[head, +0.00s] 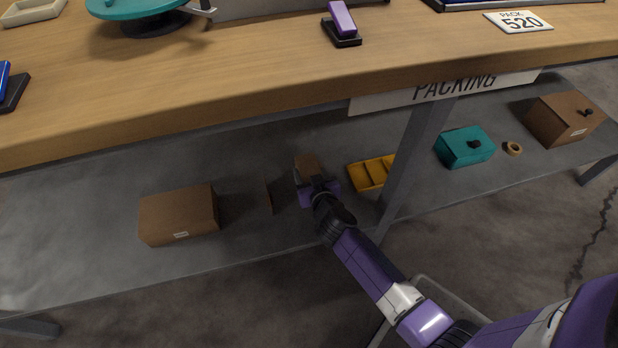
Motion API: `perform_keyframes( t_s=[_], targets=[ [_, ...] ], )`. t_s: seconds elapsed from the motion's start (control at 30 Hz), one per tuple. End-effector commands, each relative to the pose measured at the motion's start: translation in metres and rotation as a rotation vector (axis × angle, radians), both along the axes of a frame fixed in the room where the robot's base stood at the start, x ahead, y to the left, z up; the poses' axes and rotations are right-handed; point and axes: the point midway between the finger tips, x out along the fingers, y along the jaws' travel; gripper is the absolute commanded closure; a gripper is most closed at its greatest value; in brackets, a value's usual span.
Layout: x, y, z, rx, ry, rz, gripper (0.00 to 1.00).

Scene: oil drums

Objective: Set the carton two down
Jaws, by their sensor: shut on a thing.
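My gripper (316,184) reaches under the wooden bench to the lower grey shelf. It is shut on a small brown carton (307,163), which shows just beyond the fingers. My gripper hides the carton's near part, and I cannot tell whether the carton touches the shelf. A larger brown carton (178,216) with a white label sits on the shelf to the left. Another brown carton (565,118) with a dark knob sits at the shelf's far right.
A thin brown upright piece (268,197) stands just left of my gripper. A yellow divided tray (371,173) lies close on the right, beside a grey table leg (413,160). A teal box (464,146) and a tape roll (513,148) lie beyond. The bench top (230,70) overhangs the shelf.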

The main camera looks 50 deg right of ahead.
Motion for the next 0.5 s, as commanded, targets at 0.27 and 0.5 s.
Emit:
perform_keyframes(
  t_s=[0.27, 0.5],
  targets=[
    [0.0002, 0.0000, -0.0097, 0.000, 0.000, 0.000, 0.85],
    [0.0001, 0.0000, -0.0131, 0.000, 0.000, 0.000, 0.42]
  ],
)
